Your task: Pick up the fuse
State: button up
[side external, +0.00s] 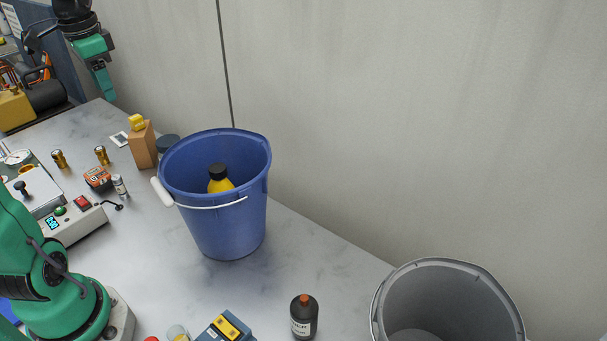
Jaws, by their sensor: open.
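Two small brass-coloured cylinders with dark parts, a left one (59,159) and a right one (102,155), stand on the grey table (165,255) behind the white device. They are too small for me to tell whether either is the fuse. My gripper (106,92) is open at the upper left, its green jaw pointing down. It appears above the far end of the table, apart from both cylinders. I see nothing between its jaws, though they show nearly edge-on.
A blue bucket (225,220) holding a yellow bottle (220,186) stands mid-table. A white device (75,225), an orange-and-black box (97,178) and a brown block (142,148) are left of it. A dark bottle (304,318) and grey bucket (380,315) are in front. A wall runs behind.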

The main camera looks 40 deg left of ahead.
jog(key=s+a+f+g, duration=0.1)
jog(key=s+a+f, duration=0.1)
jog(key=a, duration=0.6)
send_over(122, 187)
jog(key=shift+h, duration=0.4)
jog(key=f, duration=1.3)
jog(key=a+f, duration=0.1)
jog(key=f, duration=0.6)
jog(key=shift+w+f, duration=0.1)
jog(key=shift+f, duration=0.1)
jog(key=shift+w+a+f, duration=0.1)
jog(key=shift+f, duration=4.15)
grip_shut()
